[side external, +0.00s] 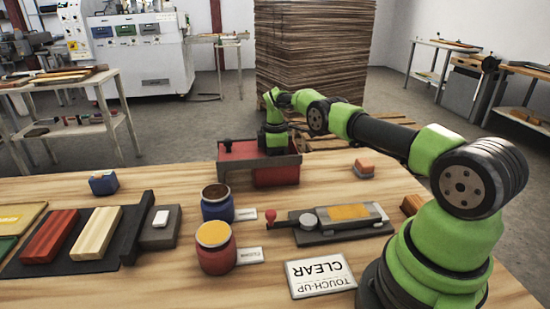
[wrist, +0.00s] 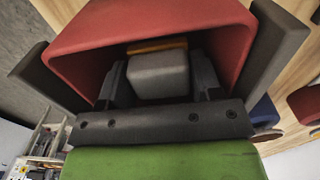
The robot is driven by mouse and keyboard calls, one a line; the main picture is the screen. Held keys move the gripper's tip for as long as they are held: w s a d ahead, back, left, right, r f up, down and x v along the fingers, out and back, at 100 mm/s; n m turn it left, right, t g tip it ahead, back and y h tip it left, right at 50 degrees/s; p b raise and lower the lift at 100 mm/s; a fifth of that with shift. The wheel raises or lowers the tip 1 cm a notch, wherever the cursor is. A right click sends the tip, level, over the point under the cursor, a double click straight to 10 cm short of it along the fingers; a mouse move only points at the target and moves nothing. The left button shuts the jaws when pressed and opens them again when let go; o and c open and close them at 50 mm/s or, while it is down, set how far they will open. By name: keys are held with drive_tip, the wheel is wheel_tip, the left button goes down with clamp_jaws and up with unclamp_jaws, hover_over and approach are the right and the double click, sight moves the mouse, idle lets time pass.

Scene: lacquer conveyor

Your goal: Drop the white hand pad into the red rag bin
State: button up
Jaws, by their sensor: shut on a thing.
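My gripper (wrist: 159,72) is shut on the white hand pad (wrist: 157,82), a pale grey-white block with an orange-brown strip at its far edge. In the wrist view the pad sits between the two dark fingers, in front of the red rag bin's mouth. The red rag bin (wrist: 150,22) fills the upper part of that view. In the side view the bin (side external: 276,177) stands at the table's far side with a dark rim, and my gripper points down over it. The fingertips and pad are hidden there, so their depth in the bin is unclear.
A blue pad (side external: 103,183) and an orange-pink pad (side external: 364,168) lie either side of the bin. Blue (side external: 217,204) and red (side external: 216,250) cans, a metal fixture (side external: 340,216) and a "TOUCH-UP CLEAR" sign (side external: 320,277) stand nearer. Wood samples (side external: 97,232) are at left.

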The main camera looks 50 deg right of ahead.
drive_tip(key=shift+f, duration=0.45)
drive_tip(key=o, duration=0.7)
